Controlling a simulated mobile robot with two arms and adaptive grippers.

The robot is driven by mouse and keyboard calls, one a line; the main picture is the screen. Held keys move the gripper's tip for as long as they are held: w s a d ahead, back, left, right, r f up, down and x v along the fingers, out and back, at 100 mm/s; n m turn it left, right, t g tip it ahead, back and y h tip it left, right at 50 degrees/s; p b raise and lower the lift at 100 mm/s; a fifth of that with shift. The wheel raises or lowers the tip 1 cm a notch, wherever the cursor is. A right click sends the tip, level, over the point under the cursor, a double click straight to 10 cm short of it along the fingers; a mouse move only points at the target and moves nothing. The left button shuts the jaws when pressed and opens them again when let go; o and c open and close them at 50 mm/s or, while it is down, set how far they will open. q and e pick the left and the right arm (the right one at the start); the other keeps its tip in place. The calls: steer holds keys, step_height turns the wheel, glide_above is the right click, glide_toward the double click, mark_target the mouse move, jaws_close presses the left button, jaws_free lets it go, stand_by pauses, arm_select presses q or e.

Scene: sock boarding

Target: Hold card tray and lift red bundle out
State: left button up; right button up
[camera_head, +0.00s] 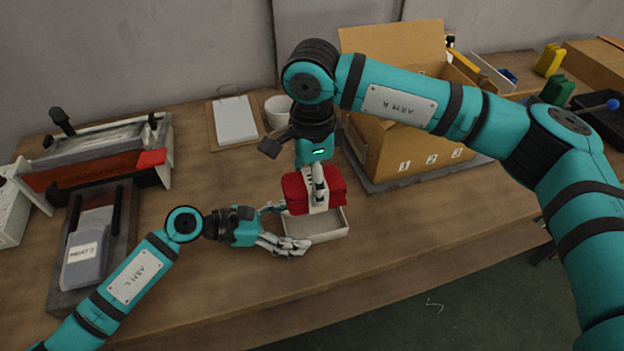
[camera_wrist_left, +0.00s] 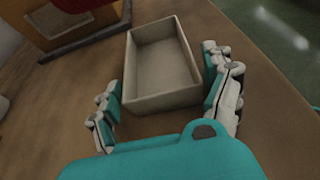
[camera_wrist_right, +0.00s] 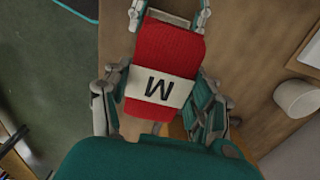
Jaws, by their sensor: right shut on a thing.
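The red bundle (camera_head: 331,192) has a white band, marked M in the right wrist view (camera_wrist_right: 160,85). My right gripper (camera_head: 317,188) is shut on it from above, with fingers on both sides. The bundle is above the card tray (camera_head: 331,232), and in the head view it covers the tray's far part. In the left wrist view the pale, rectangular tray (camera_wrist_left: 131,85) looks empty inside. My left gripper (camera_head: 277,227) is low at the tray's left end. Its fingers are spread on either side of the tray, with narrow gaps visible between them and the walls.
A numbered cardboard box (camera_head: 408,150) stands behind on the right. A white cup (camera_head: 277,112) and a clipboard (camera_head: 235,122) are at the back. A press-like device (camera_head: 95,155) and a dark plate with a grey board (camera_head: 92,240) are at left. The table's front edge is close.

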arm_select(q)
steer(key=shift+o, duration=1.2)
steer(key=shift+a, duration=0.1)
steer(key=v, duration=1)
steer(key=shift+a, duration=0.25)
steer(key=shift+s+a+r, duration=0.25)
steer(key=shift+a+r, duration=0.1)
steer(key=shift+a, duration=0.25)
